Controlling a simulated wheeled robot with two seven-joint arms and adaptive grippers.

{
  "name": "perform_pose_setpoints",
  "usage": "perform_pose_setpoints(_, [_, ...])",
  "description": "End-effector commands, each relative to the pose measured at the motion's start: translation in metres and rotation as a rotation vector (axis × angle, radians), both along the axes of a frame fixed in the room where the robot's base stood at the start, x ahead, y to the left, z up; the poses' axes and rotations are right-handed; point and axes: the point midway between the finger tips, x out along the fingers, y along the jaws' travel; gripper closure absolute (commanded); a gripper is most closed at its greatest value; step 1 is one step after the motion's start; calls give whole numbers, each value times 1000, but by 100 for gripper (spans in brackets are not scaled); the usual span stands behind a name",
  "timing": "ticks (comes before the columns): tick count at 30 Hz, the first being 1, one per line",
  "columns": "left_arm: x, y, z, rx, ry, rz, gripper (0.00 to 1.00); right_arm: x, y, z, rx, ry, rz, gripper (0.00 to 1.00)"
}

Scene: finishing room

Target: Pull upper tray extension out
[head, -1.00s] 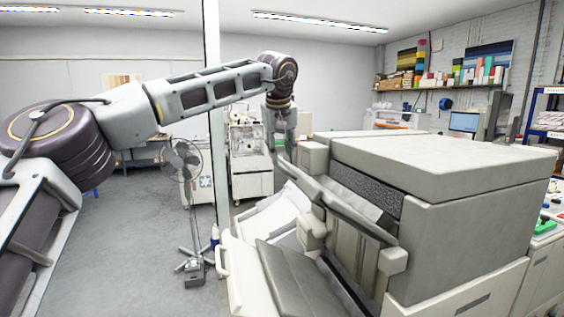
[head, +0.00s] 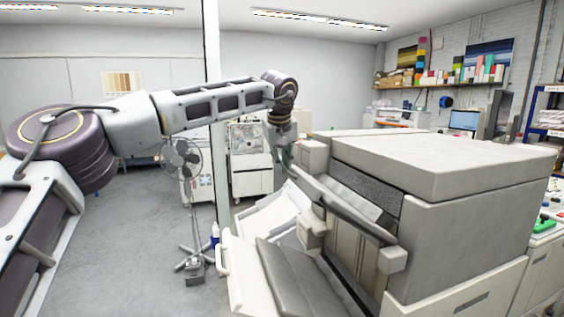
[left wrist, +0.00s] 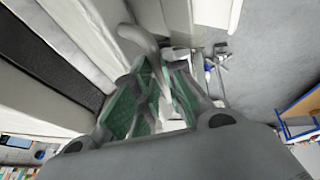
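The pale grey machine (head: 440,165) stands at the right in the head view. A long grey bar (head: 345,212) runs along its open front, and a ribbed grey tray (head: 290,275) slopes out below it. I cannot tell for sure which part is the upper tray extension. My left gripper (head: 284,157) is at the far end of the bar, pointing down. In the left wrist view its green-padded fingers (left wrist: 160,92) stand apart, with a curved grey end piece (left wrist: 138,40) reaching between them. Contact is unclear. My right gripper is out of view.
A white cabinet (head: 250,165) is behind. Open grey floor (head: 130,230) lies at the left. A shelf with coloured boxes (head: 435,85) is on the back wall.

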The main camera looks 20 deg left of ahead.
Motion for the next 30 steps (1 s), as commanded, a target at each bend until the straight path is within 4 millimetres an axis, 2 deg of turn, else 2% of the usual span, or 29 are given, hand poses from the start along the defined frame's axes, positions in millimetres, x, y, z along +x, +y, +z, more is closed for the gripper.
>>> perform_pose_setpoints(14, [-1,2,2,-1,-1,1,100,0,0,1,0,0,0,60])
perform_pose_setpoints(30, [-28,44,40,-3,-3,2,100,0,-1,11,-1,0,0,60])
